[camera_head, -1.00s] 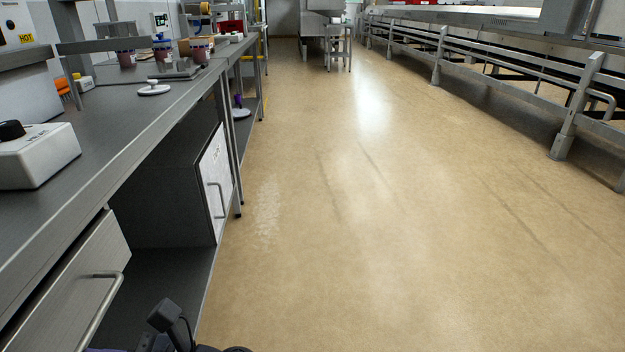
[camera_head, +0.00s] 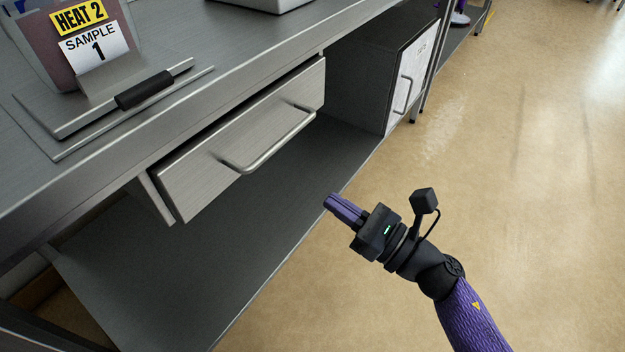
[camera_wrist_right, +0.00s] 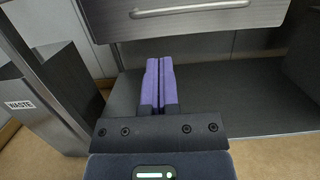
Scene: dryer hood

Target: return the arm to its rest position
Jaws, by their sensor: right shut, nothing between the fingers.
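My right gripper (camera_head: 345,208) has purple fingers and hangs in front of the steel bench, below the level of its top and apart from the drawer. In the right wrist view its fingers (camera_wrist_right: 159,82) lie side by side, shut, with nothing between them. The right arm comes in from the lower right of the head view in a purple sleeve. My left gripper is not in view.
A drawer (camera_head: 248,140) with a bar handle is under the bench top (camera_head: 215,50); its handle shows in the right wrist view. A lower shelf (camera_head: 270,225) lies below. A container labelled sample 1 (camera_head: 75,40) stands on the bench. A bin labelled waste (camera_wrist_right: 45,105) stands left. Floor (camera_head: 540,190) at right is clear.

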